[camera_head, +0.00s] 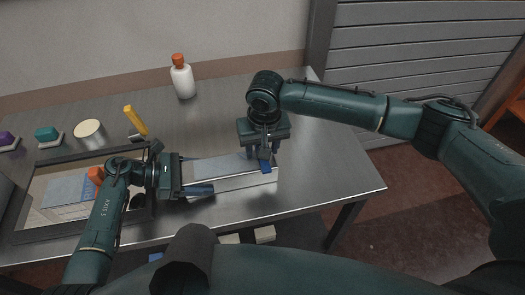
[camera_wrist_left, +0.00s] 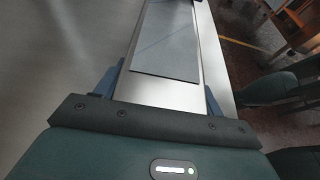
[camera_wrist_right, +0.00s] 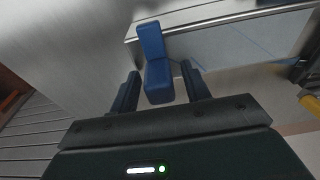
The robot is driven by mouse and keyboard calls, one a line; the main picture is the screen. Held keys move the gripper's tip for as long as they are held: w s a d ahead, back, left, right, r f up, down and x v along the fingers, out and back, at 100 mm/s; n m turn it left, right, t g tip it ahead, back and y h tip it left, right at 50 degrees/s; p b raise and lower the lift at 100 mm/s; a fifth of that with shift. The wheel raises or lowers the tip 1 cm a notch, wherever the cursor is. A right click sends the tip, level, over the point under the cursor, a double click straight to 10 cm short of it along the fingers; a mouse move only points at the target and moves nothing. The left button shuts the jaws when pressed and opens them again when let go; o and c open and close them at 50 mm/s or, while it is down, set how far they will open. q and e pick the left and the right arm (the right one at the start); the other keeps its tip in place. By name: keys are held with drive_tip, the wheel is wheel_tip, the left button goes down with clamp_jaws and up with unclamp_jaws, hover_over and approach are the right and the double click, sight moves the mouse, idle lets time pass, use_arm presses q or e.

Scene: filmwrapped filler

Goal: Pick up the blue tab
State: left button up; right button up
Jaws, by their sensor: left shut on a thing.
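The blue tab (camera_head: 265,166) is at the right end of a long silver bar with a grey top panel (camera_head: 225,168) on the table. In the right wrist view the tab (camera_wrist_right: 157,62) is an upright blue piece with a thicker foot, at the bar's edge. My right gripper (camera_wrist_right: 160,88) is open, its fingers on either side of the tab's foot with gaps showing. In the head view it (camera_head: 262,152) hangs over the bar's right end. My left gripper (camera_head: 198,178) is shut across the bar's left end; its fingers flank the bar (camera_wrist_left: 203,60) in the left wrist view.
A white bottle with an orange cap (camera_head: 182,80) stands at the back. A yellow item (camera_head: 136,120), a round tin (camera_head: 89,130), and teal (camera_head: 47,134) and purple (camera_head: 7,139) pieces are at left. A dark-framed tray (camera_head: 40,160) lies front left. The table's right side is clear.

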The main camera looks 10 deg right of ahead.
clamp_jaws()
drive_tip(key=shift+r, duration=0.15)
wheel_tip(320, 180, up, 8)
drive_tip(key=shift+w+r, duration=0.1)
drive_tip(key=shift+r, duration=0.1)
drive_tip(key=a+f, duration=0.1)
drive_tip(key=a, duration=0.7)
wheel_tip(320, 180, up, 11)
drive_tip(key=a, duration=0.1)
drive_tip(key=shift+f, duration=0.2)
idle(0.5)
